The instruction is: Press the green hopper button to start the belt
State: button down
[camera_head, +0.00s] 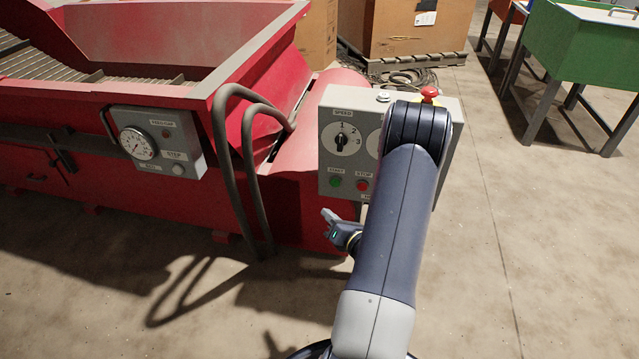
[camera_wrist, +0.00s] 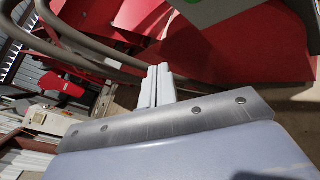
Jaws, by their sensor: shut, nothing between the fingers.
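A green button (camera_head: 335,182) labelled START sits at the lower left of a grey control box (camera_head: 326,140) on the red machine. A red button (camera_head: 362,184) labelled STOP is just right of it. My gripper (camera_head: 328,214) is below the green button in the head view, apart from it in the picture. In the wrist view my gripper (camera_wrist: 160,68) has its two fingers together with nothing between them. A grey box edge (camera_wrist: 225,8) shows at the top of the wrist view.
Dark bent pipes (camera_head: 250,150) stand left of the control box. A second grey panel (camera_head: 192,140) with a gauge (camera_head: 138,143) is on the red hopper (camera_head: 60,172). A red mushroom button (camera_head: 429,92) tops the control box.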

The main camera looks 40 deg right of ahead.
aim_at(335, 183)
jog(key=shift+w+d, duration=0.1)
dwell(0.4)
jog(key=w+d, duration=0.5)
jog(key=d, duration=0.1)
jog(key=shift+w+d+p, duration=0.25)
jog(key=shift+p, duration=0.1)
dwell(2.0)
jog(key=shift+w+d, duration=0.3)
jog(key=shift+w+d, duration=0.3)
jog(key=shift+d, duration=0.05)
dwell(0.9)
jog(key=shift+s, duration=0.1)
jog(key=shift+s+a+b, duration=0.3)
jog(key=shift+s+a, duration=0.2)
jog(key=shift+a, duration=0.1)
jog(key=shift+s+a, duration=0.1)
